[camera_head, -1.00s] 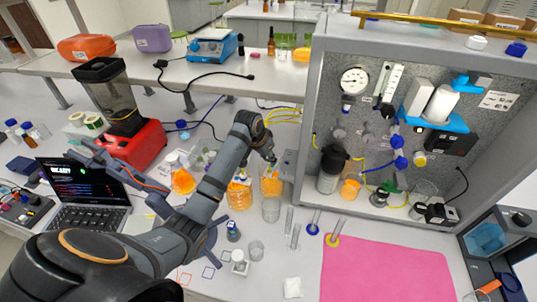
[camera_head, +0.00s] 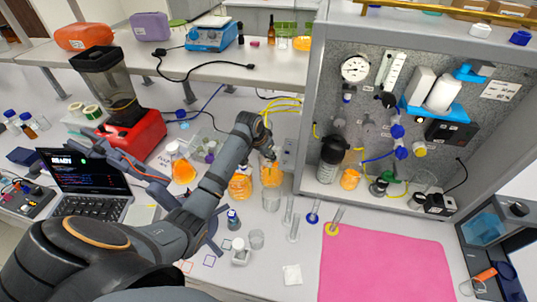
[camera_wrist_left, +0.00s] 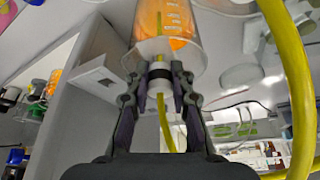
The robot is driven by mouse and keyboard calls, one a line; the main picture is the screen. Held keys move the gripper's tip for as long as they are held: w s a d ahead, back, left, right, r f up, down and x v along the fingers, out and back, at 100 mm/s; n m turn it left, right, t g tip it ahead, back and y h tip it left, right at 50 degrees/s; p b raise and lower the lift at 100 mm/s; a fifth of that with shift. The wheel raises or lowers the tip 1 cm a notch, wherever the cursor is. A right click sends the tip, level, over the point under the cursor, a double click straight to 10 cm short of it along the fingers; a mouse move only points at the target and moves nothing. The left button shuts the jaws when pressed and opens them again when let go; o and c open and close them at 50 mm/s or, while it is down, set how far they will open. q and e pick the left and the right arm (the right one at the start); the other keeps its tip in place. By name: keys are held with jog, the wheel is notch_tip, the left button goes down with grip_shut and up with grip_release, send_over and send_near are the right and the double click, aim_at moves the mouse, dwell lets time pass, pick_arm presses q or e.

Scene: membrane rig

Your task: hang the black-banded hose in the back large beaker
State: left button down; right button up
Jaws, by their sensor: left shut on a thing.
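My left gripper (camera_head: 268,156) is over the back large beaker (camera_head: 271,174), which holds orange liquid and stands behind an empty clear beaker (camera_head: 271,199). In the left wrist view, the fingers (camera_wrist_left: 154,74) are shut on the black-banded hose (camera_wrist_left: 160,72), at a white fitting with a black band. Its yellow tube (camera_wrist_left: 166,128) runs away below the fitting. The beaker (camera_wrist_left: 172,22) fills the top of that view, close to the fitting, with a yellow length showing against the orange. How deep the hose end reaches cannot be told. My right gripper is not in view.
Another orange beaker (camera_head: 240,187) and an orange flask (camera_head: 182,171) stand to the left. The grey rig cabinet (camera_head: 310,100) is close on the right. Yellow hoses (camera_head: 283,106) arch behind the gripper. Slim cylinders (camera_head: 294,229) stand in front.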

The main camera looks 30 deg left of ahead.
pick_arm(q)
jog(key=shift+f, duration=0.2)
dwell(0.6)
jog(key=c, duration=1.1)
grip_release()
jog(key=shift+r, duration=0.1)
jog(key=v, duration=1.1)
jog(key=shift+s+a+r, duration=0.1)
jog(key=shift+s+r, duration=0.1)
jog(key=shift+r, duration=0.15)
